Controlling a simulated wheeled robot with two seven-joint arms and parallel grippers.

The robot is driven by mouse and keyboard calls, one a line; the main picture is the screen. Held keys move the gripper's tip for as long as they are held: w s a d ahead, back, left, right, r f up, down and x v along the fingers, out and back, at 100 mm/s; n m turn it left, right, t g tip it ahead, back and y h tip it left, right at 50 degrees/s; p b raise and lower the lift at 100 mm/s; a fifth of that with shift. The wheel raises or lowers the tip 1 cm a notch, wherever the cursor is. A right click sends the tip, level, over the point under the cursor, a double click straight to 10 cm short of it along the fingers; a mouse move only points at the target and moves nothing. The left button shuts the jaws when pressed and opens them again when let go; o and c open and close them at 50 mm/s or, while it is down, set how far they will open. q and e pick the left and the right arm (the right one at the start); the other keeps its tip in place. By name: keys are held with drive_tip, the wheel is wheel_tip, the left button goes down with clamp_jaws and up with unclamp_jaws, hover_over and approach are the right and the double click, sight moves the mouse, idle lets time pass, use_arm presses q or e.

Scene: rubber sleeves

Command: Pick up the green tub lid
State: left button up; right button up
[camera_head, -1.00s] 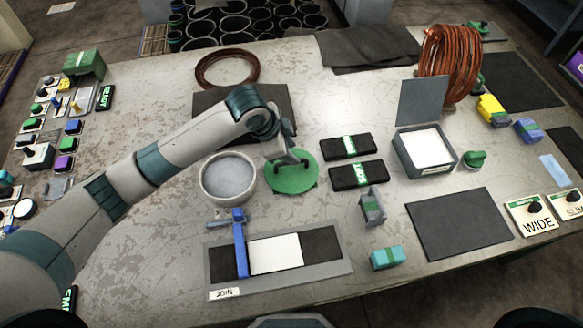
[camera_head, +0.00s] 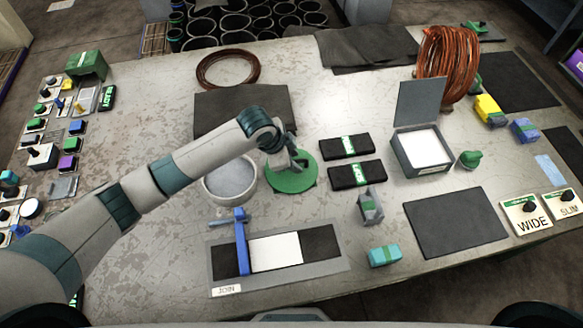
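The green tub lid (camera_head: 292,181) is a round disc near the middle of the table, just right of the white tub (camera_head: 229,181). The tub is open at the top and holds something pale grey. My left gripper (camera_head: 291,163) is over the far part of the lid, pointing down at it and hiding part of it. The fingers are small and partly hidden, so I cannot tell whether they touch the lid or are closed on it. My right gripper is not in view.
Two black packs (camera_head: 355,174) with green bands lie right of the lid. A joining jig with a blue bar (camera_head: 241,245) is in front. An open grey box (camera_head: 421,150), a grey clamp-like block (camera_head: 369,206) and a teal block (camera_head: 384,257) stand farther right.

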use_arm(q)
clamp_jaws()
drive_tip(key=shift+r, duration=0.1)
idle(0.3)
drive_tip(key=shift+r+b, duration=0.3)
drive_tip(key=shift+r, duration=0.2)
drive_tip(key=r+b, duration=0.1)
drive_tip(key=d+r, duration=0.1)
drive_tip(key=r, duration=0.1)
drive_tip(key=shift+s+r+b, duration=0.1)
drive_tip(key=shift+b, duration=0.25)
drive_tip(key=s+d+r+b, duration=0.2)
drive_tip(key=d+r, duration=0.4)
drive_tip(key=d, duration=0.4)
drive_tip(key=shift+d+r+b, duration=0.25)
drive_tip(key=shift+r+b, duration=0.1)
drive_tip(key=shift+b, duration=0.4)
